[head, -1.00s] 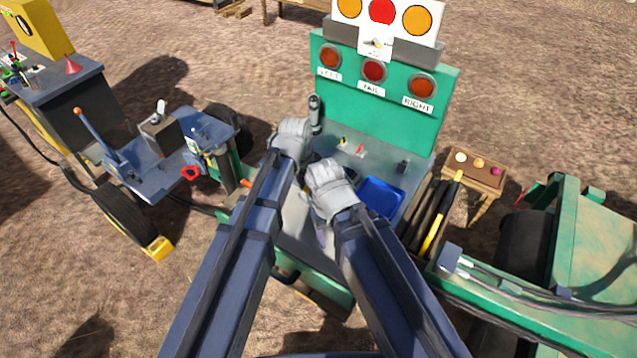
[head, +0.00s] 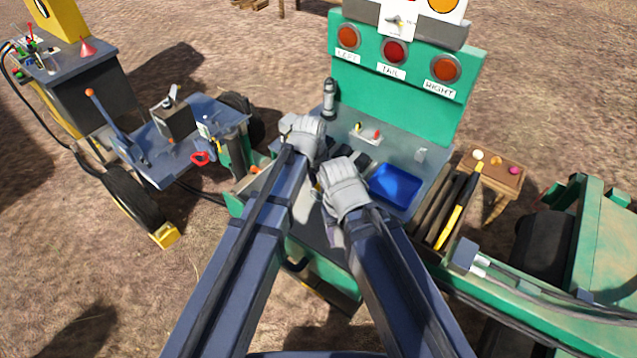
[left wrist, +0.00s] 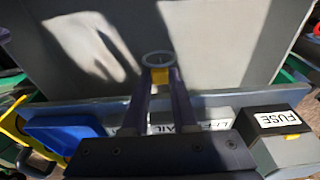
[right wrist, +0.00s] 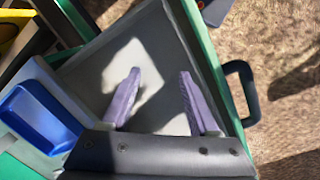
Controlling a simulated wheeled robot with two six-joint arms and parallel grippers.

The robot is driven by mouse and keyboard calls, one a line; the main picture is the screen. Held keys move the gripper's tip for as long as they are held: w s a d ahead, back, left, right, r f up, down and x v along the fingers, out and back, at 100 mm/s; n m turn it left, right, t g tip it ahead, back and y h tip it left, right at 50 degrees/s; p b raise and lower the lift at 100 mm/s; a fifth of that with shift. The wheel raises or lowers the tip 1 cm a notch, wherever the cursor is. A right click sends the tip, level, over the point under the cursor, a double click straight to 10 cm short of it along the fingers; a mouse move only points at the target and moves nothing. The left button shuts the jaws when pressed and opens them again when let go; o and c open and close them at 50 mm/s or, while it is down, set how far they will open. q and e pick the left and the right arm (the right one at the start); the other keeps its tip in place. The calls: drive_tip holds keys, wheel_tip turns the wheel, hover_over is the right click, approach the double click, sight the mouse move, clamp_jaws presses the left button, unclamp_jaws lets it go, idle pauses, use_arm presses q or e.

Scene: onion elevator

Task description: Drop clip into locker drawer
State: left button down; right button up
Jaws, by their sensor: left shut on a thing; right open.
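The locker drawer (right wrist: 120,55) is open, a grey bin with a green front and a black handle (right wrist: 241,94). In the head view the drawer (head: 310,232) lies partly behind my arms. My left gripper (left wrist: 160,76) is shut on the clip (left wrist: 159,62), a small piece with a yellow body and a grey ring. The clip is held above the grey drawer floor; the head view hides it. My right gripper (right wrist: 158,76) is open and empty over the drawer, its purple fingers pointing down.
A blue tray (head: 396,187) sits on the locker top. A FUSE box (left wrist: 277,125) shows in the left wrist view. A green lamp panel (head: 400,90) stands behind. A small rack with red and yellow pieces (head: 366,133) is on the top, beside a grey cylinder (head: 329,98).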

use_arm(q)
drive_tip(key=c, duration=0.6)
unclamp_jaws()
drive_tip(key=shift+r, duration=0.1)
drive_tip(key=r+p, duration=0.5)
drive_tip(key=s+r+p, duration=0.1)
drive_tip(key=r+p, duration=0.1)
drive_tip(key=shift+a+r+p, duration=0.3)
drive_tip(key=shift+a+p, duration=0.05)
drive_tip(key=shift+p, duration=0.05)
drive_tip(key=shift+f, duration=0.1)
